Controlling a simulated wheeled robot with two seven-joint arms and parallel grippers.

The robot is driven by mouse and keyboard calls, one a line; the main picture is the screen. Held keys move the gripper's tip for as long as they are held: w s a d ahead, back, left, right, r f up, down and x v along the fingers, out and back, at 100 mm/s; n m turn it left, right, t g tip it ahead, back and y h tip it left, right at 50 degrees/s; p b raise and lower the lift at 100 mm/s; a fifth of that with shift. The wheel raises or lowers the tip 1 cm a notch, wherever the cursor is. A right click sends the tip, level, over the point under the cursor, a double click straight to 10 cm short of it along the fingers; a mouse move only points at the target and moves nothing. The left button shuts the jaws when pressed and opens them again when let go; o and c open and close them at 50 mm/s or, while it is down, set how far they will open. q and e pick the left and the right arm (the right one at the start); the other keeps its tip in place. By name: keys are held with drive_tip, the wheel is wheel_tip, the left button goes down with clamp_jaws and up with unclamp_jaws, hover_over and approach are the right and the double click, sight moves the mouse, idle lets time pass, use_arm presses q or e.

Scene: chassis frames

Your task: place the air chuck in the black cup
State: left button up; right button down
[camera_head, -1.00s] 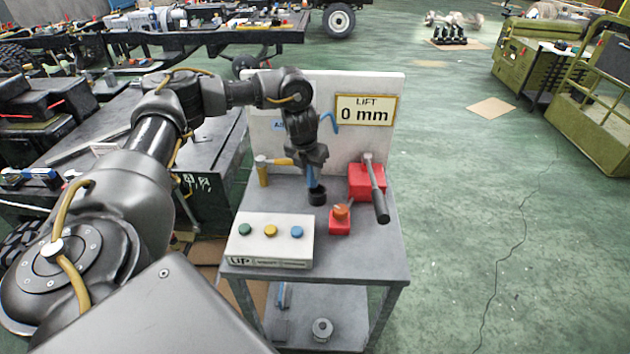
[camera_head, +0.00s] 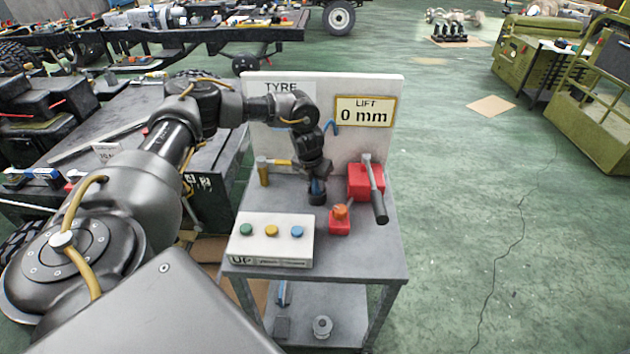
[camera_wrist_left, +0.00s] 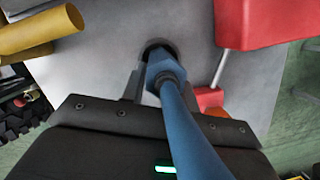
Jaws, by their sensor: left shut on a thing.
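The air chuck, a blue rod-like tool, shows in the head view (camera_head: 317,186) just above the black cup, and in the left wrist view (camera_wrist_left: 176,100). The small black cup (camera_head: 317,198) stands on the grey cart top; its dark rim also shows in the left wrist view (camera_wrist_left: 158,46). The chuck's far end is at or inside the cup's mouth; I cannot tell how deep. My left gripper (camera_head: 316,176) is shut on the air chuck, low over the cup. The gripper hides part of the chuck. My right gripper is not in view.
A red box with a lever (camera_head: 365,180) and a red block with an orange knob (camera_head: 340,222) stand right of the cup. A yellow cylinder (camera_head: 263,176) is to the left. A white button box (camera_head: 270,240) is in front; a white panel (camera_head: 375,145) stands behind.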

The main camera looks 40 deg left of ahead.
use_arm(q)
drive_tip(key=shift+f, duration=0.6)
drive_tip(key=o, duration=1.1)
drive_tip(key=shift+r, duration=1)
drive_tip(key=b+v, duration=0.1)
drive_tip(key=v, duration=1)
drive_tip(key=shift+r, duration=0.15)
